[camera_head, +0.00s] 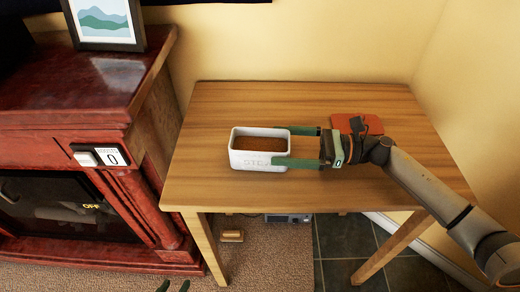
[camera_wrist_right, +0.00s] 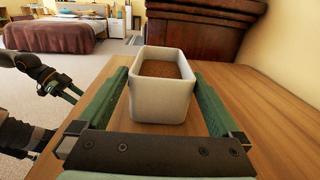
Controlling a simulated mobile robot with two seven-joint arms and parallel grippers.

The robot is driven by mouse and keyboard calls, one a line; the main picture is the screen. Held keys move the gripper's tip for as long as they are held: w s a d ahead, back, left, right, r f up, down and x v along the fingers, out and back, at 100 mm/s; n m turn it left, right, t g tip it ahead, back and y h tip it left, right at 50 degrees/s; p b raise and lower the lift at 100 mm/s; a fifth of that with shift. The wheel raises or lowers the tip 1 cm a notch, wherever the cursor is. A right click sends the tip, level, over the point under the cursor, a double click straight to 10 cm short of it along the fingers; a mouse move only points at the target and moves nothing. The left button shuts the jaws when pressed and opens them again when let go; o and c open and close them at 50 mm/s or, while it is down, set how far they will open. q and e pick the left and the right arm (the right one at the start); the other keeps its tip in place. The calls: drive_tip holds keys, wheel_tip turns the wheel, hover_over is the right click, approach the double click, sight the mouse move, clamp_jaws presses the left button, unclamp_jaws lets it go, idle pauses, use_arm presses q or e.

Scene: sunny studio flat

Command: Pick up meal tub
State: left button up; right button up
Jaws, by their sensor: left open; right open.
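The meal tub (camera_head: 258,160) is a white rectangular tub with raised lettering and a brown filling, standing upright on the wooden table. It also shows in the right wrist view (camera_wrist_right: 160,101). My right gripper (camera_head: 289,146) is open, reaching in from the right with one green finger along each long side of the tub. In the wrist view the fingers flank the tub's near part; I cannot tell whether they touch it. My left gripper (camera_head: 172,286) is open and empty, low at the bottom edge of the head view, away from the tub. It shows at left in the wrist view (camera_wrist_right: 72,93).
The wooden table (camera_head: 230,100) has free room around the tub. A flat orange-red item (camera_head: 373,124) lies behind my right wrist, partly hidden. A dark red fireplace (camera_head: 75,105) with a framed picture (camera_head: 103,22) stands close on the left. A yellow wall backs the table.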

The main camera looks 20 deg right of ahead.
sight(260, 144)
drive_tip(key=x, duration=0.5)
drive_tip(key=shift+w+a+f+p, duration=0.2)
drive_tip(key=shift+a+p, duration=0.05)
drive_tip(key=shift+p, duration=0.15)
drive_tip(key=shift+c, duration=0.2)
drive_tip(key=c, duration=1.4)
drive_tip(key=shift+r, duration=0.2)
